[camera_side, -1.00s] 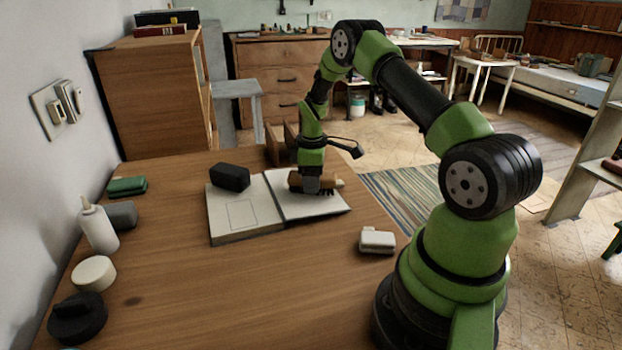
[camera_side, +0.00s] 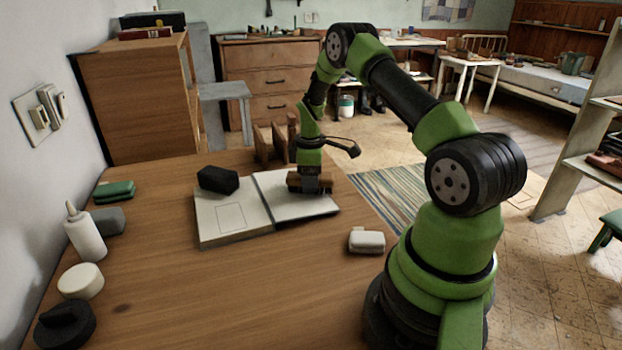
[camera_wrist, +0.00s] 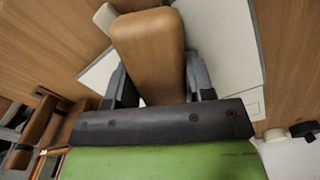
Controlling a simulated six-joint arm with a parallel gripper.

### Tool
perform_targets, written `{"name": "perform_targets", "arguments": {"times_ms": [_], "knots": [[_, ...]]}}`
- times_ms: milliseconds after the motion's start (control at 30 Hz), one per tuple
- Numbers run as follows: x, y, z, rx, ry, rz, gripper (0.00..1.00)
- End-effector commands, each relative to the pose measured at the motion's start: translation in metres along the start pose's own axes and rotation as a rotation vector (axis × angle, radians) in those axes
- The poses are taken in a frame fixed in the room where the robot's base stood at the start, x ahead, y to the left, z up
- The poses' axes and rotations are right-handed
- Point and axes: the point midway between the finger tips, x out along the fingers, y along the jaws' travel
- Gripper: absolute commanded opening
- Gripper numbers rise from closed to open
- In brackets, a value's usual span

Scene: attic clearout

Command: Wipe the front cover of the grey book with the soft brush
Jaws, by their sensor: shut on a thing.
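The grey book (camera_side: 232,222) lies open on the table, its pale halves facing up. A thin rectangle is outlined on the left half. In the wrist view, a pale part of the book (camera_wrist: 222,45) shows beside the brush. My gripper (camera_side: 311,184) is over the right half, pointing down, shut on the soft brush (camera_side: 295,182). The brush's wooden back (camera_wrist: 148,55) sits between both fingers in the wrist view. Its dark bristles face down, at or just above the right half; I cannot tell whether they touch.
A black block (camera_side: 218,180) stands at the back of the book's left half. A white case (camera_side: 367,241) lies to the right front. A green block (camera_side: 114,191), white bottle (camera_side: 85,234), cream disc (camera_side: 80,281) and black lidded thing (camera_side: 65,324) line the left. The front middle is clear.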

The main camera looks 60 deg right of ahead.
Motion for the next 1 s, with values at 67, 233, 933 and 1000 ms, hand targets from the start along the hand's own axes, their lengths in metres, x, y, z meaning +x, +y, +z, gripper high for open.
{"name": "perform_targets", "arguments": {"times_ms": [67,233,933,1000], "knots": [[0.001,0.005,-0.002,0.000,0.000,0.001,0.26],[0.000,0.013,-0.006,0.000,0.000,0.001,0.26],[-0.001,0.008,-0.021,-0.002,0.000,0.001,0.26],[-0.002,0.006,-0.025,-0.003,0.000,0.000,0.26]]}}
